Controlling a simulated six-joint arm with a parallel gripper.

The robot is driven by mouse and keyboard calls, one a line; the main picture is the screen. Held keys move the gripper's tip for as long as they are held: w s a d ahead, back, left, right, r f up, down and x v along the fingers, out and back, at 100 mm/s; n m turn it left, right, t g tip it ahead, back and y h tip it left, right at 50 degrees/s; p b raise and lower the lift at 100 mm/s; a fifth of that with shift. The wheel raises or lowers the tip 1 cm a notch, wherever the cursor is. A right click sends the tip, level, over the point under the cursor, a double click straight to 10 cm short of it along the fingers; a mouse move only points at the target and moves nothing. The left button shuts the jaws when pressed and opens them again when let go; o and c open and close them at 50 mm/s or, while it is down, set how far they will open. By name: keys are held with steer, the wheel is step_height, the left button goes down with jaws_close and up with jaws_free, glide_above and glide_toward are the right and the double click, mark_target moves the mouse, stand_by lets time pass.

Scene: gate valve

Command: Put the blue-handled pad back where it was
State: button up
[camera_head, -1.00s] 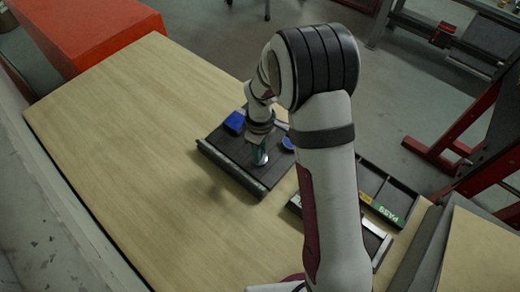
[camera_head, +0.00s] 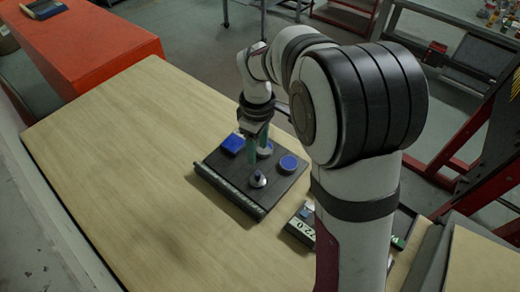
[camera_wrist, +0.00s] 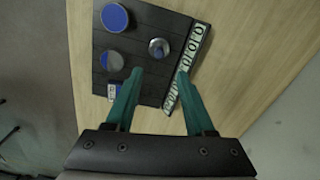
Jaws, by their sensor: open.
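My gripper (camera_head: 258,155) has green fingers and hangs above the tray, behind the pad in the head view. In the wrist view the gripper (camera_wrist: 160,74) is open, with nothing between its fingers.
A dark box with a number label (camera_head: 300,227) stands to the right, partly behind my arm. The wooden table (camera_head: 120,150) is clear at left.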

steer(key=s+d+r+m+y, duration=0.1)
steer(key=s+r+m, duration=0.1)
steer(key=s+m, duration=0.6)
steer(key=s+d+r+m, duration=0.2)
steer(key=s+m, duration=0.6)
steer(key=s, duration=1)
steer(key=shift+r+m+y, duration=0.4)
steer(key=shift+r, duration=0.45)
